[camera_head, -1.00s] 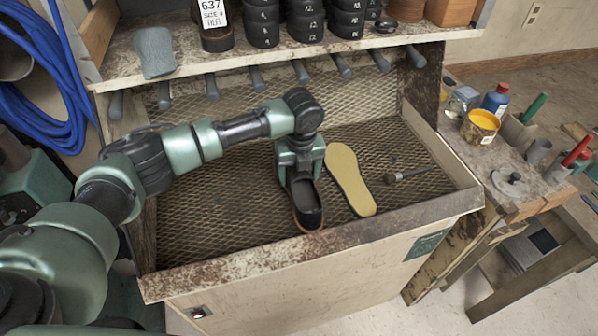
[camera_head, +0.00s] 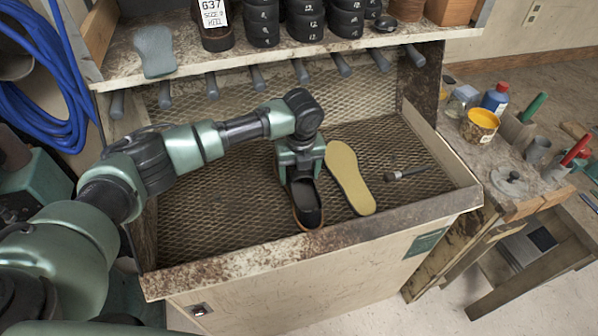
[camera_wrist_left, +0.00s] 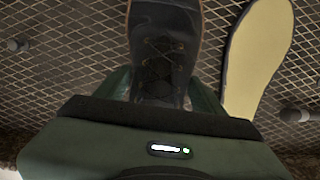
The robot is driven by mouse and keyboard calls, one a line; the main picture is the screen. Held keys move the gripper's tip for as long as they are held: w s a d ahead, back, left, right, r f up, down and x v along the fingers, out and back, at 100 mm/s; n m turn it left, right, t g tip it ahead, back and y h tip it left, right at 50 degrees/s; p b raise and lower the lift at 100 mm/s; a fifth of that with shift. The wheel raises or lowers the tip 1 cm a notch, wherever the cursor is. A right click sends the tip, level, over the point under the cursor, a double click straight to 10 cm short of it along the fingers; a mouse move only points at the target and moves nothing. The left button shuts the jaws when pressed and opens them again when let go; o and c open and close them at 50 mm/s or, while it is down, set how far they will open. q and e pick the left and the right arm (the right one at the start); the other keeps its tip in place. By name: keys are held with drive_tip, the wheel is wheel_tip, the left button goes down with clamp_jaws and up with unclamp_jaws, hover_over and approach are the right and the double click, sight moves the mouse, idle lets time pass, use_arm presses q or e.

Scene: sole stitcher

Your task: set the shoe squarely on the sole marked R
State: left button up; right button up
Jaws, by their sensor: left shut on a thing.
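The dark shoe (camera_head: 306,208) is in the mesh-floored tray, its rounded end toward the front lip. My left gripper (camera_head: 301,172) is shut on the shoe from above, at the end farther from the lip. The wrist view shows the laced black upper (camera_wrist_left: 162,48) between the fingers. A tan sole (camera_head: 349,180) lies flat just right of the shoe, apart from it; it also shows in the wrist view (camera_wrist_left: 259,55). No R mark is legible. What lies under the shoe is hidden, and I cannot tell whether it touches the mesh. My right gripper is out of view.
The tray's raised front lip (camera_head: 240,266) is close to the shoe. A shelf (camera_head: 270,52) with black rolls and a grey sole-shaped piece (camera_head: 155,51) is behind. The left part of the mesh is clear.

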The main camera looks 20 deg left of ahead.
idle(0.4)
use_arm(q)
drive_tip(key=o, duration=1.8)
drive_tip(key=shift+c, duration=0.2)
